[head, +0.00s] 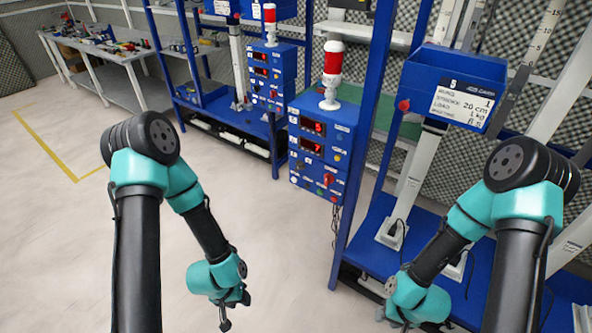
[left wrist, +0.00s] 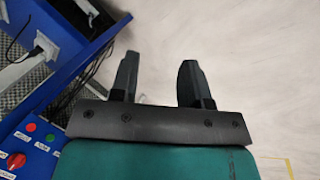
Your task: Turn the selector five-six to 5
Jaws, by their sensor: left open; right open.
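A blue control box (head: 322,150) with two red digital displays hangs on a blue post, right of the middle in the head view. A red selector knob (head: 328,179) sits on its lower front; I cannot read its setting. In the left wrist view a red knob (left wrist: 15,160) on a blue panel shows at the lower left. My left gripper (head: 228,318) is low over the floor, left of and below the box, apart from it. Its two fingers (left wrist: 160,80) are spread and empty. My right gripper (head: 405,326) is low at the bottom right, open, partly cut off by the frame.
A second blue control box (head: 272,75) stands further back on another rack. A red and white lamp (head: 332,75) tops the near box. A blue bin (head: 455,85) is at the upper right. The pale floor (head: 80,250) at left is clear.

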